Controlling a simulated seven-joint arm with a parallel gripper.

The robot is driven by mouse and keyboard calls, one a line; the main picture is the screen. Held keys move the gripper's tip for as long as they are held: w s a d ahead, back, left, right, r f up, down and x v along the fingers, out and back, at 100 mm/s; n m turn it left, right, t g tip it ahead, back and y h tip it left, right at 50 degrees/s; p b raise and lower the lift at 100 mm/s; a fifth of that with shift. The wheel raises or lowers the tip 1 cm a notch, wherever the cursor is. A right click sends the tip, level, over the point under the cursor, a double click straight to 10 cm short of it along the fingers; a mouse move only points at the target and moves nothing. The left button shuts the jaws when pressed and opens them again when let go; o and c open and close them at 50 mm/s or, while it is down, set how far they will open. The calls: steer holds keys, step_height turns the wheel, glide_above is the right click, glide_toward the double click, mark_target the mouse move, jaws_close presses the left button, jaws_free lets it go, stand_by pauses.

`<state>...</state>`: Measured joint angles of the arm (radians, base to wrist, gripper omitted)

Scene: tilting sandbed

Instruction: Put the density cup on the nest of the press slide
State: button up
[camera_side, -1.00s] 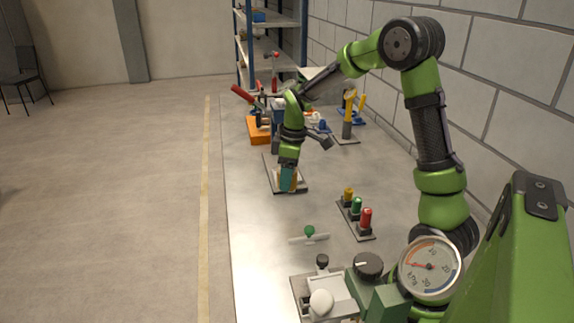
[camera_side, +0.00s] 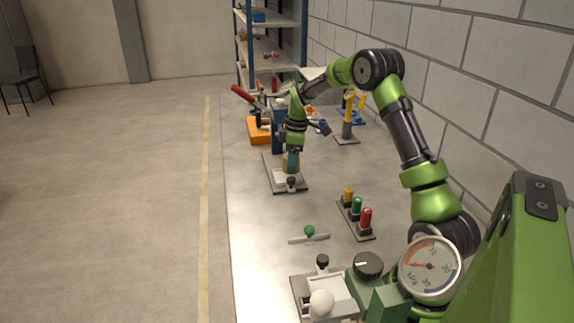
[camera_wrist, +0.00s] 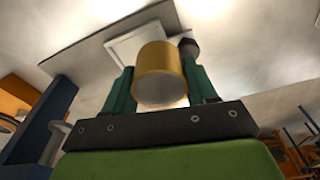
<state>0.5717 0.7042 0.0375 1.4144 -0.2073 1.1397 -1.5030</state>
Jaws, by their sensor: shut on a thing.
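The density cup (camera_wrist: 160,75), a gold cylinder with a pale end, is between the green fingers of my gripper (camera_wrist: 161,88) in the wrist view. My gripper (camera_side: 291,163) is shut on it. In the side view it hangs over the grey base plate (camera_side: 273,184) in front of a blue column, with a dark knob (camera_side: 291,183) at the near end. The wrist view shows a pale square frame (camera_wrist: 117,45), apparently the nest of the press slide, partly hidden behind the cup. I cannot tell the gap between cup and plate.
The blue column (camera_side: 278,133) and an orange block (camera_side: 258,131) stand behind my gripper. A rack of yellow, green and red pegs (camera_side: 357,207) is at right. A gauge (camera_side: 430,267) and a device with a white ball (camera_side: 321,303) are in front. The table's left edge is near.

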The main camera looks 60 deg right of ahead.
mark_target(285, 176)
steer(key=w, duration=0.1)
steer(key=w+d, duration=0.1)
steer(key=shift+w+d+f, duration=0.1)
steer(key=shift+w+d, duration=0.1)
steer(key=shift+w, duration=0.1)
steer(key=shift+f, duration=1.75)
steer(key=shift+f, duration=0.1)
steer(key=o, duration=0.9)
steer(key=shift+f, duration=0.1)
